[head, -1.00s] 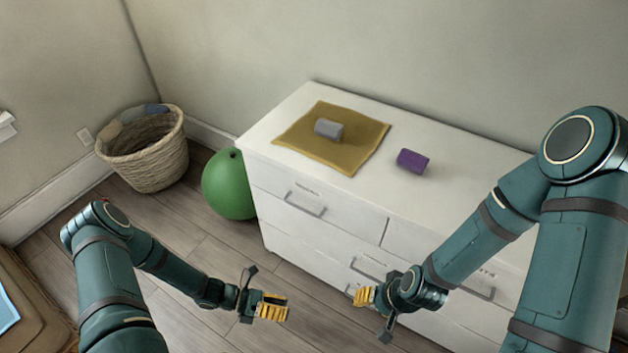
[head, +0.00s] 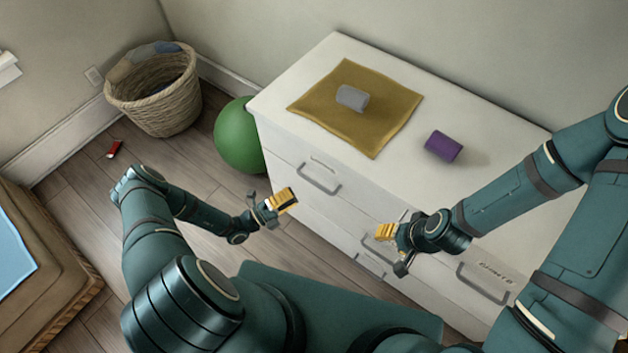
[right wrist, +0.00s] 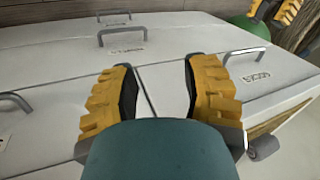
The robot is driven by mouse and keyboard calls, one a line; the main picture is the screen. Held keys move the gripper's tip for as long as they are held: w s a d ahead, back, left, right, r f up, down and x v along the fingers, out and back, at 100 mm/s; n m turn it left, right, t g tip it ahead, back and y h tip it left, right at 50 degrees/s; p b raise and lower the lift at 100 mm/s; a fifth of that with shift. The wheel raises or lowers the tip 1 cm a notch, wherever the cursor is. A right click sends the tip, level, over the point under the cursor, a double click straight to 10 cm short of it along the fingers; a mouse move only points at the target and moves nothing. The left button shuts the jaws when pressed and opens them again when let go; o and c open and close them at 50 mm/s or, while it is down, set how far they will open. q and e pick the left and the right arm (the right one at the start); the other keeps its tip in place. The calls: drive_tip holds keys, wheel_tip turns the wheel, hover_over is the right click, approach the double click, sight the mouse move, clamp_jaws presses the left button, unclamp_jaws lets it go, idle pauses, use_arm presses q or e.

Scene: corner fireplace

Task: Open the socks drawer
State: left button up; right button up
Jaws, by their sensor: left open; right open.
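A white dresser (head: 300,135) stands against the wall, all visible drawers shut. Its upper left drawer has a grey bar handle (head: 318,180) and a small label; in the right wrist view this handle (right wrist: 243,52) is at the right, its label too small to read surely. The upper right drawer's handle (head: 482,284) is at lower right in the head view. My left gripper (head: 282,201) is open and empty, left of the upper left handle. My right gripper (head: 386,232) is open and empty before the dresser front; its fingers (right wrist: 158,92) straddle the seam between the upper drawers.
A mustard cloth (head: 375,130) with a grey roll (head: 352,97) and a purple roll (head: 443,146) lie on the dresser top. A green ball (head: 238,138) touches or nearly touches its left side. A wicker basket (head: 160,100) and a small red item (head: 114,149) are on the floor.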

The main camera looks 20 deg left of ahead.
sight(313, 182)
use_arm(q)
drive_tip(key=x, duration=0.8)
drive_tip(key=shift+w+d, duration=0.15)
drive_tip(key=shift+w, duration=0.05)
drive_tip(key=shift+c, duration=0.4)
clamp_jaws()
